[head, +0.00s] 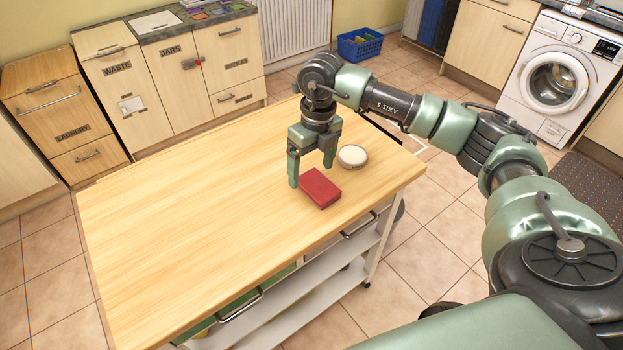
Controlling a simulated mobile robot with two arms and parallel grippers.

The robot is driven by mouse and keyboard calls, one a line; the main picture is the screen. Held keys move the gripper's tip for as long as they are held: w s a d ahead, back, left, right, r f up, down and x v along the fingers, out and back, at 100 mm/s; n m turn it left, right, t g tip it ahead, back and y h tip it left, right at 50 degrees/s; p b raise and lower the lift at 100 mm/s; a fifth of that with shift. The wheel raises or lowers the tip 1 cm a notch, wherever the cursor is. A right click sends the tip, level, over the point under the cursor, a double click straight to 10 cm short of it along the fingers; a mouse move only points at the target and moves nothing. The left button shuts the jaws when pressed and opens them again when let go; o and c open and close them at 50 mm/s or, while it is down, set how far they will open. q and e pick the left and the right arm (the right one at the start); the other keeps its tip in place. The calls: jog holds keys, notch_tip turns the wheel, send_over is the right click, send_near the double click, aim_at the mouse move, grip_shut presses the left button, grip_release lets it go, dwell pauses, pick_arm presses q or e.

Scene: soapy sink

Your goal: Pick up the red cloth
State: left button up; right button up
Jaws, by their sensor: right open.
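The red cloth (320,188) lies as a flat, folded block on the wooden table top, near its right end. My right gripper (311,176) points down over the cloth's far left side, with its fingers apart. One finger is at the cloth's left and the other is behind its far edge. I cannot tell whether a finger touches the cloth. My left gripper is out of view.
A round white-topped item (352,156) stands on the table just behind the cloth, close to the right finger. The wooden table (190,220) is bare to the left. A blue basket (359,45) is on the floor behind, and a washing machine (556,80) stands at right.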

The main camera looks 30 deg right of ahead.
aim_at(318, 184)
jog(key=shift+d+r+h, duration=0.2)
jog(key=shift+d+h, duration=0.2)
jog(key=shift+d, duration=0.65)
jog(key=shift+d+f, duration=0.2)
jog(key=shift+f+p, duration=0.5)
jog(key=shift+f, duration=0.4)
jog(key=f, duration=0.1)
jog(key=f+p, duration=0.1)
jog(key=f, duration=0.2)
jog(key=shift+w+a+f+p, duration=0.1)
jog(key=shift+w+f+p, duration=0.2)
jog(key=shift+w+p, duration=0.1)
jog(key=shift+f, duration=0.3)
jog(key=c, duration=1.5)
jog(key=shift+o, duration=0.2)
jog(key=shift+r, duration=0.15)
notch_tip(318, 184, up, 20)
jog(key=b, duration=0.4)
